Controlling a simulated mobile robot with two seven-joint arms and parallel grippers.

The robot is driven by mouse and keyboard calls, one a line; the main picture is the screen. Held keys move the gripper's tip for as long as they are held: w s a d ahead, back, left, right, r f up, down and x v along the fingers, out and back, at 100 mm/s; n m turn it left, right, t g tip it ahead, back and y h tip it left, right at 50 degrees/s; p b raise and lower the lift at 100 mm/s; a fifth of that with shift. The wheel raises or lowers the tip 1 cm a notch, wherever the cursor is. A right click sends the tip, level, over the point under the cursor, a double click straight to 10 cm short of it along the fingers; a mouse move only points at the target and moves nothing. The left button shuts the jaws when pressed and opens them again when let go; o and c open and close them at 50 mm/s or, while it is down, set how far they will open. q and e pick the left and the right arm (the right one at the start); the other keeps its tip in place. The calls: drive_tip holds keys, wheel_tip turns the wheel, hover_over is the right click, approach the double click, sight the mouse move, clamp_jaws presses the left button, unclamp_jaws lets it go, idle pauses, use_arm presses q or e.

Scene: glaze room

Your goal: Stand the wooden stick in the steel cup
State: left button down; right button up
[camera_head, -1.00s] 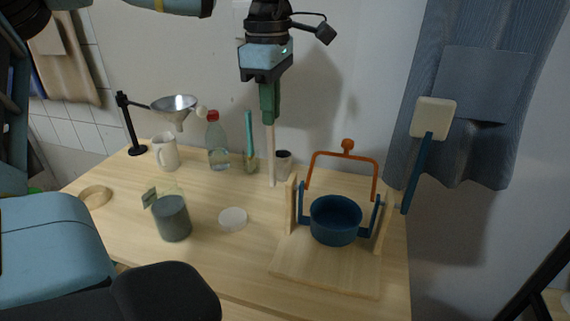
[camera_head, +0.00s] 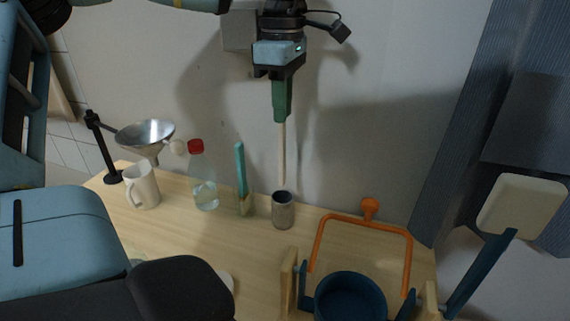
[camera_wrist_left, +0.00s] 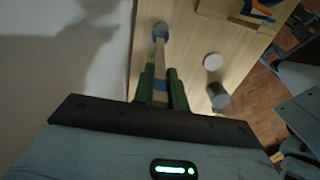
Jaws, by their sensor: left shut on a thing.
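The wooden stick (camera_head: 282,150) is thin and pale and hangs upright, tip down. My left gripper (camera_head: 281,116), with green fingers, is shut on its upper part; the left wrist view shows the stick (camera_wrist_left: 160,58) between the fingers (camera_wrist_left: 161,78). The steel cup (camera_head: 283,213) is a small grey cylinder standing upright on the table near the back wall. The stick's lower end appears at the cup's rim in the head view; I cannot tell whether it is just above or behind the opening. The cup (camera_wrist_left: 160,31) also shows past the stick in the left wrist view. My right gripper is not in view.
Left of the cup stand a teal-handled tool (camera_head: 241,167), a red-capped bottle (camera_head: 203,180), a white mug (camera_head: 142,187) and a funnel (camera_head: 146,134) on a black stand.

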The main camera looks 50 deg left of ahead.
use_arm(q)
hover_over(283, 185)
drive_tip(key=shift+w+a+f, duration=0.1)
drive_tip(key=shift+a+f, duration=0.05)
drive_tip(key=shift+f, duration=2.35)
drive_tip(key=shift+w+a+f, duration=0.1)
drive_tip(key=shift+f, duration=2.35)
drive_tip(key=shift+f, duration=0.15)
drive_tip(key=c, duration=1.4)
unclamp_jaws()
wheel_tip(283, 185, up, 12)
drive_tip(key=shift+r, duration=0.2)
drive_tip(key=shift+f, duration=0.1)
